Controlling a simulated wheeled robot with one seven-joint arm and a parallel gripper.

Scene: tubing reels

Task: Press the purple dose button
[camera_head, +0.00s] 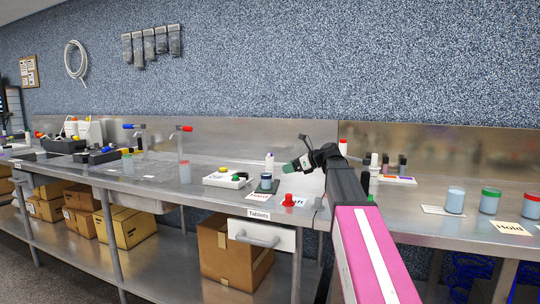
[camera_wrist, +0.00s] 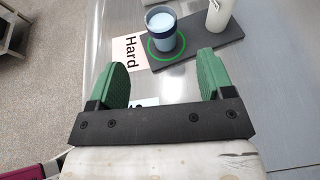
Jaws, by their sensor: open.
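I cannot make out a purple button in either view. A white box (camera_head: 228,180) with a yellow top piece (camera_head: 223,170) and small dark and green pieces sits on the counter, left of my gripper. My gripper (camera_head: 304,164) is open above the counter near the white bottle (camera_head: 269,164). In the wrist view its green fingers (camera_wrist: 163,78) are wide apart with nothing between them. The cup also shows in the head view (camera_head: 266,182).
A red-topped item (camera_head: 288,198) stands near the counter's front edge. Lidded jars (camera_head: 490,202) and a "Hold" card (camera_head: 510,229) are at right. A drawer (camera_head: 262,235) labelled "Tablets" is below the edge.

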